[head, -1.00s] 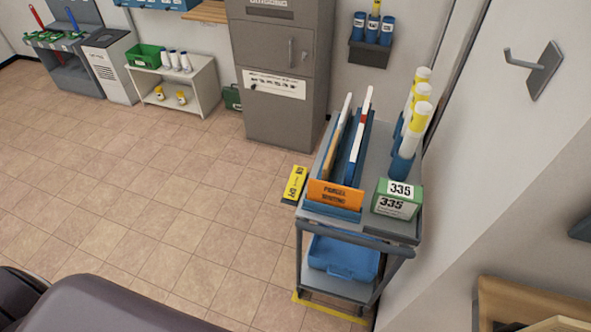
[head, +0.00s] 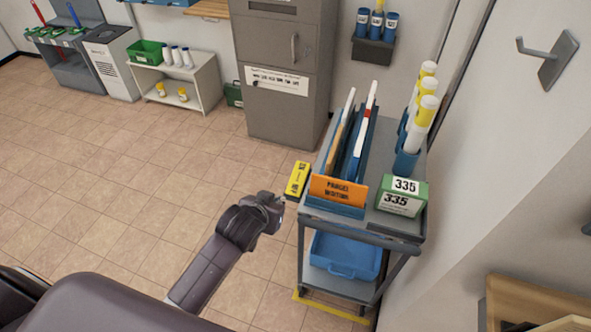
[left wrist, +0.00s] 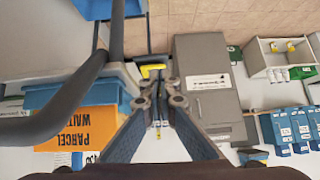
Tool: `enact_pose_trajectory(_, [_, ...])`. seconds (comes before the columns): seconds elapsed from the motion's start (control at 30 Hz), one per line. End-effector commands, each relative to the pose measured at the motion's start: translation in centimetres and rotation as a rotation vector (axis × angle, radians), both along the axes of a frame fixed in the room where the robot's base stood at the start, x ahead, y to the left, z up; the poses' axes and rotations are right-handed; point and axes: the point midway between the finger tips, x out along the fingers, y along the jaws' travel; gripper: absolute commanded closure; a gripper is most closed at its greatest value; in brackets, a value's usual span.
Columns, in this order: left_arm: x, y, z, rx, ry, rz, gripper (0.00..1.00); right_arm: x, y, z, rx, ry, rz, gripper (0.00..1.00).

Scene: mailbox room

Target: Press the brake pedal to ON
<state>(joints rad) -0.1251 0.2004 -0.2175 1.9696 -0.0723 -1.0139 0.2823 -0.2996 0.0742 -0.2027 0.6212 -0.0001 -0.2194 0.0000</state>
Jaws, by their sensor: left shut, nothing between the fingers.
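The brake pedal is a yellow plate with black lettering (head: 297,179), at the left side of the grey cart (head: 390,225). Its lettering is too small to read for certain, and I cannot tell its on or off state. In the left wrist view a yellow piece (left wrist: 153,68), apparently the pedal, shows just beyond the fingertips. My left gripper (head: 277,208) is shut and empty, just below and left of the pedal in the head view, apparently apart from it. It also shows in the left wrist view (left wrist: 159,88). My right gripper is not in view.
A grey cabinet (head: 285,110) stands behind. The tiled floor (head: 130,190) at left is clear.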

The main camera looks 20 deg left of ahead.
Motion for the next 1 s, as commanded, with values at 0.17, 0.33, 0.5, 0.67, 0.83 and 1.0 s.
enact_pose_trajectory(0.17, [4.1, -0.2, 7.0, -0.029, -0.154, 0.017, 1.0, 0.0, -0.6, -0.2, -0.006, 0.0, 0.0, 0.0])
enact_pose_trajectory(0.33, [4.7, -0.3, 8.1, -0.037, -0.178, 0.021, 1.0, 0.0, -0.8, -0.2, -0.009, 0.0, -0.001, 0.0])
enact_pose_trajectory(0.5, [4.7, -0.3, 8.0, -0.037, -0.177, 0.021, 1.0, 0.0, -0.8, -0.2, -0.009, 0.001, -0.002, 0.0])
enact_pose_trajectory(0.67, [5.1, -0.3, 7.7, -0.036, -0.176, 0.02, 1.0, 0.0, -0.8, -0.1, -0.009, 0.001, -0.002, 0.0])
enact_pose_trajectory(0.83, [6.9, -0.3, 6.6, -0.035, -0.175, 0.021, 1.0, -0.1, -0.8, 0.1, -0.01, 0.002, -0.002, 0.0])
enact_pose_trajectory(1.0, [9.4, -0.3, 5.0, -0.036, -0.175, 0.021, 1.0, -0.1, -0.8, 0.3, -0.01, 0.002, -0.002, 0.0])
